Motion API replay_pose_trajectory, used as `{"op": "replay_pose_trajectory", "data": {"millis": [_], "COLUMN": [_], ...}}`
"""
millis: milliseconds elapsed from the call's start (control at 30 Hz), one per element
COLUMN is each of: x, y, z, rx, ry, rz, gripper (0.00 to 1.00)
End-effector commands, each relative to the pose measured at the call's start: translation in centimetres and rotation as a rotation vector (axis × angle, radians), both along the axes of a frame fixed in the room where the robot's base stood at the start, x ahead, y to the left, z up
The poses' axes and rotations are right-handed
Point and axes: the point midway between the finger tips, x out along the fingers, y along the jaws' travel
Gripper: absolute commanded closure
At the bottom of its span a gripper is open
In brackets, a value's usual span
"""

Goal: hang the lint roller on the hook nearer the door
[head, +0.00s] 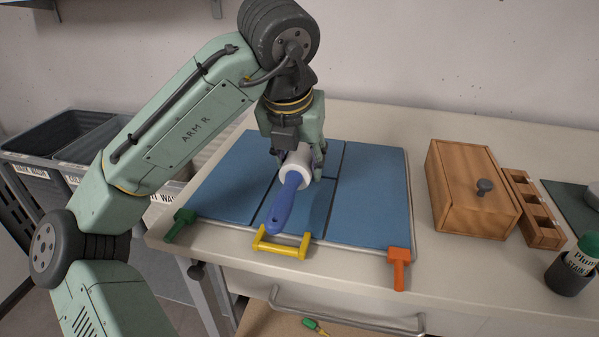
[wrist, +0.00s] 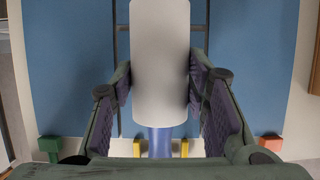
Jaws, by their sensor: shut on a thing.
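The lint roller has a white roll (head: 297,168) and a blue handle (head: 283,205). In the head view it lies over the blue board, its handle pointing toward the front edge. My gripper (head: 300,165) is shut on the white roll. In the wrist view the roll (wrist: 160,65) sits between the fingers of my gripper (wrist: 163,95), with part of the blue handle (wrist: 159,140) showing below. I cannot tell whether the roller touches the board. No hook or door is clearly recognisable in these views.
Grey bins (head: 60,130) stand left. A drawer (head: 345,322) is below.

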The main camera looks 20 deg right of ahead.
Motion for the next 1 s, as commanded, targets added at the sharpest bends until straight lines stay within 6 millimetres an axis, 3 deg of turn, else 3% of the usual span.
{"op": "replay_pose_trajectory", "data": {"millis": [233,633,667,933,1000], "x": [-0.1,-0.1,-0.1,-0.1,-0.1], "y": [0.0,0.0,0.0,0.0,0.0], "z": [-3.1,-3.7,-3.6,-3.6,-3.6], "rx": [-0.001,-0.001,-0.001,-0.001,-0.001], "ry": [-0.001,0.0,0.001,-0.001,-0.001], "rz": [-0.001,0.0,0.0,0.0,0.0], "gripper": [0.89,0.89,0.56,0.38,0.38]}}
